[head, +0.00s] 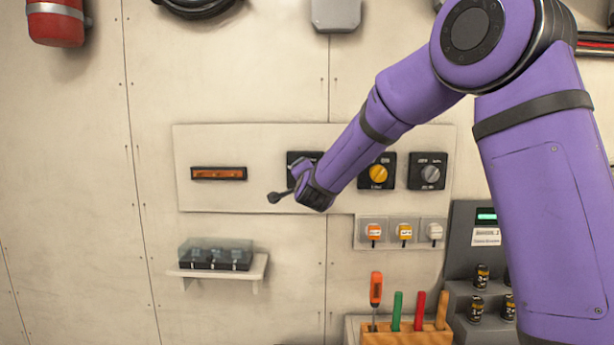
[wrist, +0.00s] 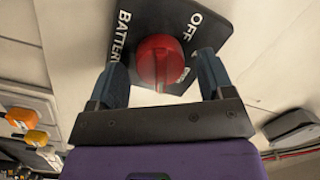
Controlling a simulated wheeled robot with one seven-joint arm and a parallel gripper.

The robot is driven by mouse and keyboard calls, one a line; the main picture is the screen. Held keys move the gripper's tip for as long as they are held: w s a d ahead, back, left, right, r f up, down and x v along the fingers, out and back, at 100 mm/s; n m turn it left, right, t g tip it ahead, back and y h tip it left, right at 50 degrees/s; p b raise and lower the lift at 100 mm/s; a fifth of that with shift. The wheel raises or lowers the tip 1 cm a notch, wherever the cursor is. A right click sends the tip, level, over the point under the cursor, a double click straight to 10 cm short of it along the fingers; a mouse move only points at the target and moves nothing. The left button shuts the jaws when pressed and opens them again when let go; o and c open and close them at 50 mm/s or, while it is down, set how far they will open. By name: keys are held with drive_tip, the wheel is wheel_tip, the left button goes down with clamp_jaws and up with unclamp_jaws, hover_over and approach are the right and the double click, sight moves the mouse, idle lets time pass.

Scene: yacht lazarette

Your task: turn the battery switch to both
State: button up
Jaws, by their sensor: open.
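The battery switch is a red knob (wrist: 160,60) on a black plate (wrist: 148,18) lettered "BATTERY" and "OFF" in the wrist view. Small white lettering beside the knob is too partly hidden to read, and I cannot tell which mark the knob points to. My gripper (wrist: 163,68) is open, one finger on each side of the knob; I cannot tell whether either touches it. In the head view my gripper (head: 289,183) is in front of the panel, hiding the knob; only part of the black switch plate (head: 300,157) shows.
Right of it on the white panel (head: 240,145) are a yellow-knob switch (head: 378,173) and a grey-knob switch (head: 428,172). An orange-brown bar (head: 218,173) is at left. Small covered switches (head: 404,232) sit below. A shelf (head: 258,268) holds a clear-lidded box (head: 215,253).

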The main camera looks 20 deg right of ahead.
drive_tip(key=c, duration=0.9)
drive_tip(key=shift+n, duration=0.4)
drive_tip(key=n, duration=0.3)
drive_tip(key=shift+a+r+n+g, duration=0.1)
drive_tip(key=shift+n+g, duration=0.2)
drive_tip(key=shift+w+n, duration=0.1)
drive_tip(key=shift+n, duration=1.9)
